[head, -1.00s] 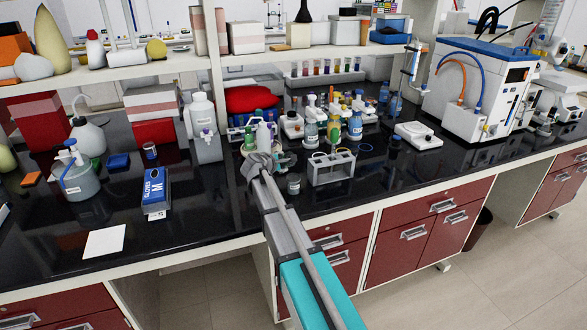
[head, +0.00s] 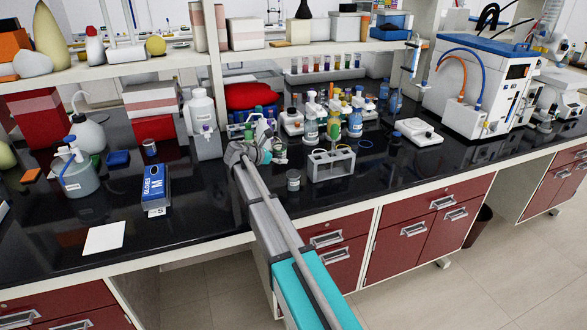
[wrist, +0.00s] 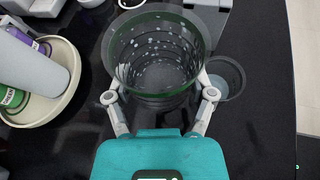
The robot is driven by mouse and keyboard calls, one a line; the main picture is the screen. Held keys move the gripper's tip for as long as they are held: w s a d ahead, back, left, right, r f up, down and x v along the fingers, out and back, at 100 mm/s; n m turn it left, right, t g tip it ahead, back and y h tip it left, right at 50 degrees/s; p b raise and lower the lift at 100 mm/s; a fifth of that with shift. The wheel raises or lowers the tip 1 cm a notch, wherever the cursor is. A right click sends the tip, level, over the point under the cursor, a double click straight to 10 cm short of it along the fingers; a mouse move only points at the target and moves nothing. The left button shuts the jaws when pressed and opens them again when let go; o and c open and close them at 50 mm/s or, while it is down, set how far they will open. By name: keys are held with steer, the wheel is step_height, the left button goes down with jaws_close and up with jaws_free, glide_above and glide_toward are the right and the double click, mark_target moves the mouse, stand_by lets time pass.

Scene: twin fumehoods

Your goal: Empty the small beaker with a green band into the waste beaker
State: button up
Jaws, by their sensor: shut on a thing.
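In the wrist view my gripper (wrist: 160,97) is shut on a clear glass beaker with a green band (wrist: 160,52), one finger on each side. I look into its open mouth; pale specks show inside, and I cannot tell how much it holds. A second glass beaker (wrist: 228,78) stands just right of it, partly covered by the held beaker and a finger. A glass beaker (head: 293,182) also shows on the bench in the head view, right of my gripper (head: 264,153). I see no label that marks it as the waste beaker. The held beaker is hard to make out in the head view.
A grey rack (head: 332,168) stands right of the standing beaker. A round pale tray (wrist: 62,98) with bottles lies left in the wrist view. Several reagent bottles (head: 310,128) stand behind.

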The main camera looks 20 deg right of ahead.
mark_target(279, 150)
steer(key=shift+r+n+p, duration=0.3)
steer(key=shift+r+p, duration=1.1)
steer(key=shift+r, duration=0.15)
